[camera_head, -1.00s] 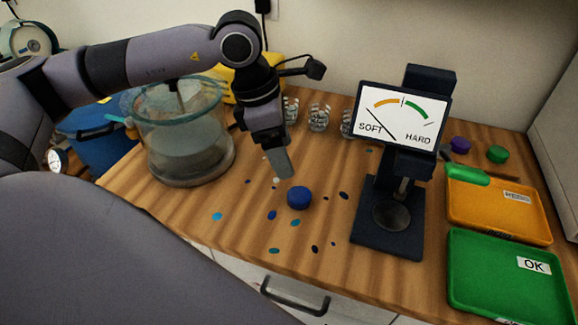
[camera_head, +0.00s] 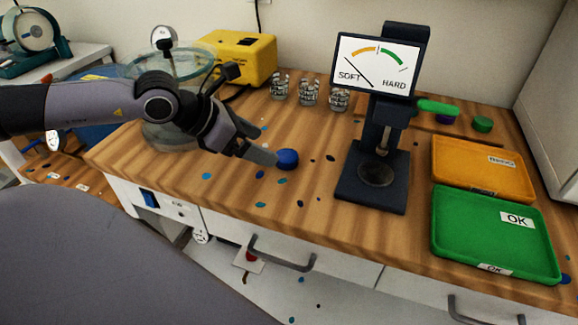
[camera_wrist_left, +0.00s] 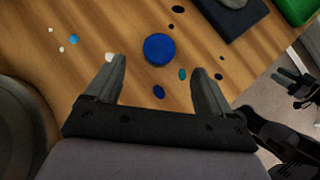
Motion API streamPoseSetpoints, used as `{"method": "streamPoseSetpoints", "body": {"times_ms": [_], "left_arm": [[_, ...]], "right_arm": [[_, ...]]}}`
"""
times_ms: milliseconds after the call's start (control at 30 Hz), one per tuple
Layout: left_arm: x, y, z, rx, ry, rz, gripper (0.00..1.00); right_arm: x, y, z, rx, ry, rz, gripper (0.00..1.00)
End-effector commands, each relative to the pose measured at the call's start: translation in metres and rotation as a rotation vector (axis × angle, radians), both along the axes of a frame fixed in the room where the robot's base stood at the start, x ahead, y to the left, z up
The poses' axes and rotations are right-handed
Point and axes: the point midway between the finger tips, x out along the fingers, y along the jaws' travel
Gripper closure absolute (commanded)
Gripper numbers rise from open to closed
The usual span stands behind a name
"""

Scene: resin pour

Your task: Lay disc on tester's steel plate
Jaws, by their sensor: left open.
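The blue disc (camera_head: 288,159) lies flat on the wooden bench, left of the tester. It also shows in the left wrist view (camera_wrist_left: 159,49), ahead of the fingers and roughly midway across the gap between them. My left gripper (camera_head: 265,155) is open and empty, low over the bench, its fingers pointing at the disc from the left; in the left wrist view both fingers (camera_wrist_left: 158,82) are spread. The tester (camera_head: 384,120) stands upright, its dial needle towards SOFT. Its round steel plate (camera_head: 376,174) is bare on the dark base.
Blue and teal spots (camera_head: 261,204) dot the bench around the disc. An orange tray (camera_head: 480,185) and a green OK tray (camera_head: 480,235) sit right of the tester. Several glass cups (camera_head: 308,95) and a yellow box (camera_head: 240,58) stand behind. Bench between disc and tester is mostly clear.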

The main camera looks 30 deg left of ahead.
Motion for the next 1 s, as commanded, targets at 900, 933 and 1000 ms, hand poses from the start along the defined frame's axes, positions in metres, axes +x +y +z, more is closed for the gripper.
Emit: {"method": "streamPoseSetpoints", "body": {"times_ms": [900,933,1000], "left_arm": [[0.044,-0.027,-0.044,-0.001,0.002,-0.001,0.18],[0.044,-0.027,-0.044,-0.001,0.002,-0.001,0.18],[0.044,-0.027,-0.044,-0.001,0.002,-0.001,0.18]], "right_arm": [[0.0,0.0,0.016,0.001,-0.002,0.001,0.57],[0.0,0.0,0.016,0.001,-0.002,0.001,0.57],[0.0,0.0,0.016,0.001,-0.002,0.001,0.57]]}}
